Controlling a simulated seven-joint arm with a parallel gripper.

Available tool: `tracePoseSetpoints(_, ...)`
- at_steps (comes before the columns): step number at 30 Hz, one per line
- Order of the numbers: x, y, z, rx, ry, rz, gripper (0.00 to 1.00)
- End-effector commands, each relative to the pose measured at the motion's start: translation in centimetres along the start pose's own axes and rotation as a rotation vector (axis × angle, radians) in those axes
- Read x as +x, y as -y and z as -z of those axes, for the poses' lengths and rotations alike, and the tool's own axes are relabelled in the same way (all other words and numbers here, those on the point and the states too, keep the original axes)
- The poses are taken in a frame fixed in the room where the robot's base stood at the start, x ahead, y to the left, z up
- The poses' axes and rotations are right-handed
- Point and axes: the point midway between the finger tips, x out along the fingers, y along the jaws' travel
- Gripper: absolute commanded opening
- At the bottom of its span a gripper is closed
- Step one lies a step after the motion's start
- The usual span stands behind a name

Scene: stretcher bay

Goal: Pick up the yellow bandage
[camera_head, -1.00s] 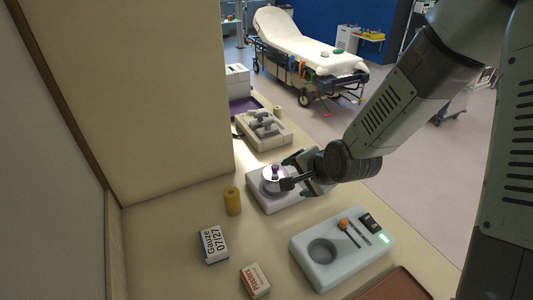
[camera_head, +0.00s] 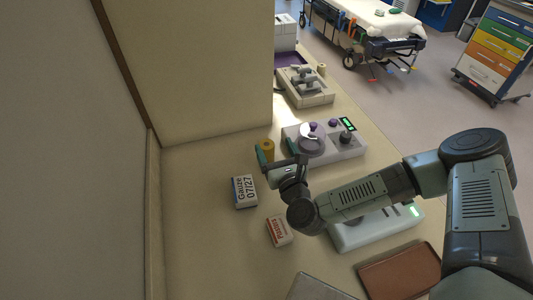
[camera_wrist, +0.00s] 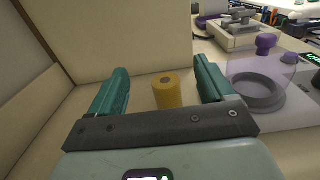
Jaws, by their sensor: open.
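The yellow bandage (camera_head: 267,148) is a short upright roll standing on the counter, next to the beige partition wall. In the head view one finger overlaps the edge of the bandage. I cannot tell whether any finger touches it.
A white device with a purple-knobbed clear lid (camera_head: 312,138) stands close on the right. A gauze box (camera_head: 245,191) and a plaster box (camera_head: 279,230) lie nearer on the counter (camera_head: 195,230). A pale device (camera_head: 372,230) and brown tray (camera_head: 400,272) are at right.

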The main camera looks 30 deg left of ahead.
Motion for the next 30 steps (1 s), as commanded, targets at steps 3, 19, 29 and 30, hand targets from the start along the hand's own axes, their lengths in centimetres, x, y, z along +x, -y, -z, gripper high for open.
tracePoseSetpoints(3, 0.0, -0.1, 2.7, -0.004, -0.004, -0.003, 0.81)
tracePoseSetpoints(19, 3.1, -0.1, 6.6, -0.007, -0.001, -0.006, 0.81)
tracePoseSetpoints(29, 7.3, -0.1, 6.6, -0.006, -0.002, -0.005, 0.81)
tracePoseSetpoints(30, 7.4, -0.1, 6.6, -0.006, -0.002, -0.005, 0.81)
